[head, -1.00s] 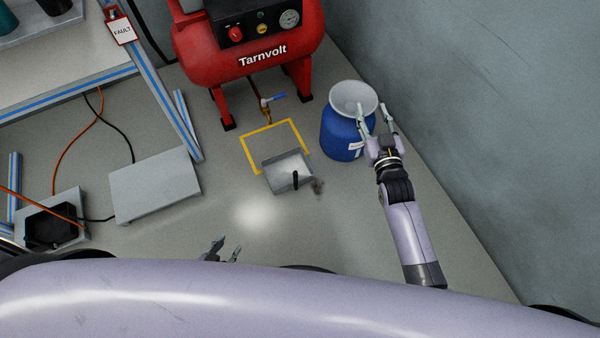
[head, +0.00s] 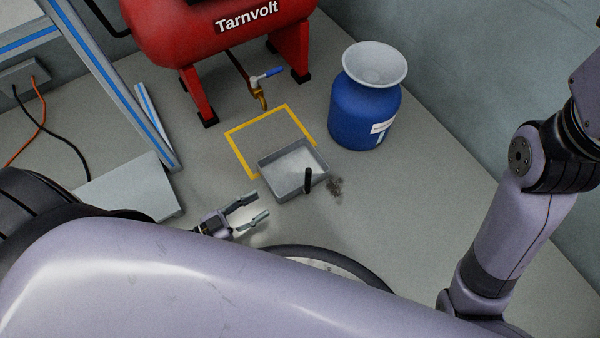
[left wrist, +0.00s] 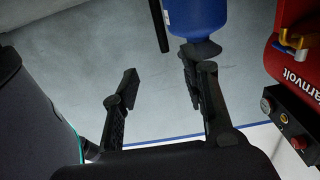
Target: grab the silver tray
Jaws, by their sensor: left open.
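The silver tray (head: 270,173) is a shallow square pan with a black upright handle (head: 308,180) at its near right side. It lies on the floor, overlapping the near part of a yellow square outline (head: 240,150). My left gripper (head: 258,207) is open and empty, left of and nearer than the tray, with its fingers pointing right and a gap between them and the tray. Its two spread fingers also show in the left wrist view (left wrist: 158,88), where I cannot make out the tray. My right arm stands at the right edge of the head view, its gripper out of frame.
A blue drum (head: 360,115) with a pale funnel (head: 375,62) stands right of the tray. The red compressor (head: 165,40) stands behind, its brass valve (head: 262,98) above the outline. Dark debris (head: 335,187) lies beside the tray. A grey panel (head: 120,190) lies left.

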